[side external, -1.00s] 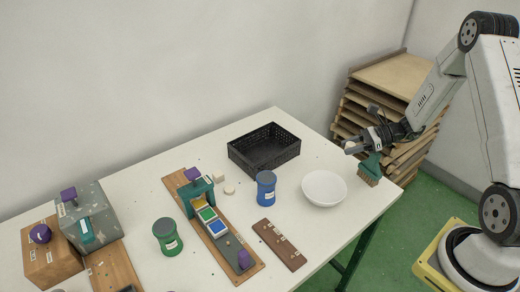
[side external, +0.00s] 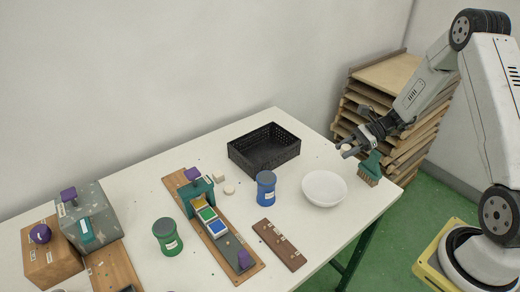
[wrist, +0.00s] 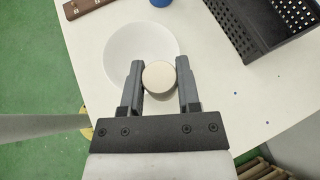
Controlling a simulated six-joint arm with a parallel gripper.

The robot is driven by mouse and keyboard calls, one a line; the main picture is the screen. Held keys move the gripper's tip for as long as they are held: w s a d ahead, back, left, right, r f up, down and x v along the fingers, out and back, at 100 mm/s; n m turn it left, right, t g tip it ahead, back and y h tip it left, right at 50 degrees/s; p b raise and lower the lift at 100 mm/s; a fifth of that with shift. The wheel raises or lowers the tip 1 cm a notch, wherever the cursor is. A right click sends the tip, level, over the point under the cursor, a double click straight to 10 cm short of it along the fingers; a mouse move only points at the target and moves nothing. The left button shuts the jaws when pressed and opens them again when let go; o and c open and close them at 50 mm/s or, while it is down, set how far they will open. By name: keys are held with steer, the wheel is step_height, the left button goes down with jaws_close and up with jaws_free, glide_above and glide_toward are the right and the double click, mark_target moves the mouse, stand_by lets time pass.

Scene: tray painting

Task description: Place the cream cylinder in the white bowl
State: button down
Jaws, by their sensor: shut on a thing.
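The cream cylinder (wrist: 158,78) is between the two fingers of my gripper (wrist: 158,85), which is shut on it. In the side external view my gripper (side external: 348,149) is above the right part of the table, with the cylinder (side external: 344,147) small and pale at its tip. The white bowl (side external: 324,188) stands empty on the table below and slightly left of the gripper. In the wrist view the bowl (wrist: 125,45) lies beyond the fingers, and the cylinder and left finger hide part of its near right rim.
A blue jar (side external: 266,188) stands left of the bowl, with a black crate (side external: 264,158) behind. A teal brush (side external: 370,168) is at the table's right edge. A brown strip (side external: 278,245) lies in front. Small cream pieces (side external: 229,190) lie near the crate.

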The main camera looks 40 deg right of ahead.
steer(key=a+m+g+h, duration=0.3)
steer(key=m+g, duration=0.2)
steer(key=m, duration=1.1)
steer(key=a+m+g+h, duration=0.3)
steer(key=m+g, duration=0.3)
steer(key=m, duration=1.1)
steer(key=shift+s+a+r+m+h, duration=0.25)
steer(key=shift+a+r+m+h, duration=0.05)
steer(key=shift+a, duration=0.15)
steer(key=shift+f, duration=0.15)
glide_above(324, 195)
steer(key=shift+a+f, duration=0.1)
steer(key=shift+f, duration=4.65)
